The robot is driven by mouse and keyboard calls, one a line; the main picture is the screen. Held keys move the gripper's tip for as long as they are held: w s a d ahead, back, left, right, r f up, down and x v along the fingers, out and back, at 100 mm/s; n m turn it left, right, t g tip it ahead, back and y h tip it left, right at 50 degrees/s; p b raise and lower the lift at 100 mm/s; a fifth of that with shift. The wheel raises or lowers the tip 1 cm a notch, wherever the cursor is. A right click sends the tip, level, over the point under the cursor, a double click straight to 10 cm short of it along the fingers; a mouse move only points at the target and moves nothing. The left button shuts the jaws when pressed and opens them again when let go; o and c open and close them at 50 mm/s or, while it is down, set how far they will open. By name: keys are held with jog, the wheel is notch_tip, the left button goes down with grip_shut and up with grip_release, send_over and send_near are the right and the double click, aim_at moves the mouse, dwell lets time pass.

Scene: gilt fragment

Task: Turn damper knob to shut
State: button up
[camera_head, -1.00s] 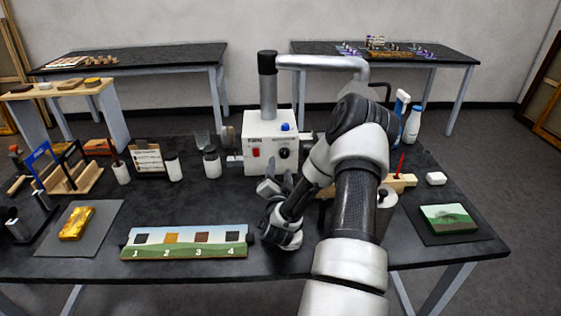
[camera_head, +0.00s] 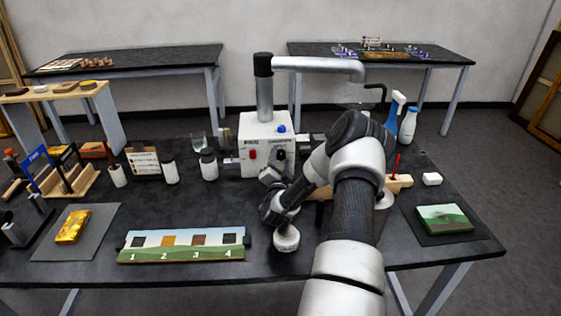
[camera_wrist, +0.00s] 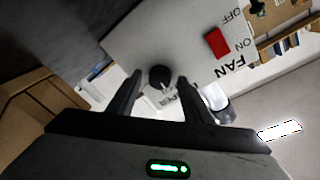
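The white box (camera_head: 256,128) stands on the dark table, with a blue knob on top, a red switch and a thick duct rising from it. The black round damper knob (camera_wrist: 160,76) is on its front face. In the wrist view, the knob sits between my two fingertips, with a small gap on each side. My gripper (camera_wrist: 160,82) is open and points at this face; it also shows in front of the box in the head view (camera_head: 270,173). The lettering near the knob is partly hidden, so I cannot read its setting. In the head view my gripper partly covers the knob area.
The red fan switch (camera_wrist: 216,42) is close to the knob.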

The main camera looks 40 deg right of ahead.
jog(key=c, duration=0.9)
jog(key=shift+m+b, duration=0.35)
jog(key=shift+m, duration=0.05)
jog(key=m+b, duration=0.3)
jog(key=shift+f, duration=0.1)
jog(key=m+b, duration=0.3)
jog(key=m, duration=0.1)
jog(key=shift+d+m+g+y+b, duration=0.1)
jog(key=shift+m+g+y+b, duration=0.2)
jog(key=shift+y, duration=0.1)
jog(key=m+b, duration=0.3)
jog(key=m, duration=0.1)
jog(key=shift+y, duration=0.4)
jog(key=shift+s+r+m+y+b, duration=0.1)
jog(key=shift+r+m+y+b, duration=0.1)
jog(key=shift+m+b, duration=0.6)
jog(key=shift+r+m+y+b, duration=0.1)
jog(key=shift+m+y+b, duration=0.15)
jog(key=shift+m, duration=1.05)
jog(key=o, duration=1)
